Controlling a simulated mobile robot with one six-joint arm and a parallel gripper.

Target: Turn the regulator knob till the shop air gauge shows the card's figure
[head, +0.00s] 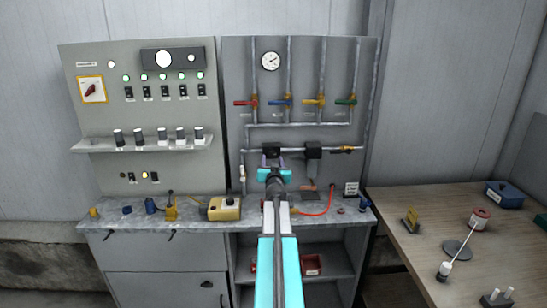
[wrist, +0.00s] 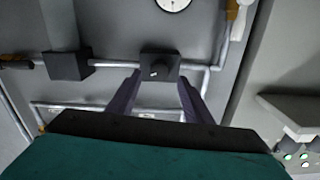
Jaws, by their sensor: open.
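The dark regulator (head: 271,151) sits on the horizontal pipe of the right-hand wall panel. In the wrist view, which is upside down, its dark square front (wrist: 160,66) has a small pale mark on it. My gripper (head: 271,160) is open in front of the regulator. Its two purple fingers (wrist: 159,80) point at it, one on each side in the picture; I cannot tell whether they reach around it. A round white gauge (wrist: 173,4) is cut off at the wrist view's top edge; its reading is not visible. A white card (head: 351,188) stands at the panel's lower right, too small to read.
Another round gauge (head: 270,61) is higher on the panel. A dark filter unit (head: 313,150) is right of the regulator, on the same pipe. Coloured valve handles (head: 280,102) are above. A yellow box (head: 224,208) and a red hose (head: 318,212) are on the bench below.

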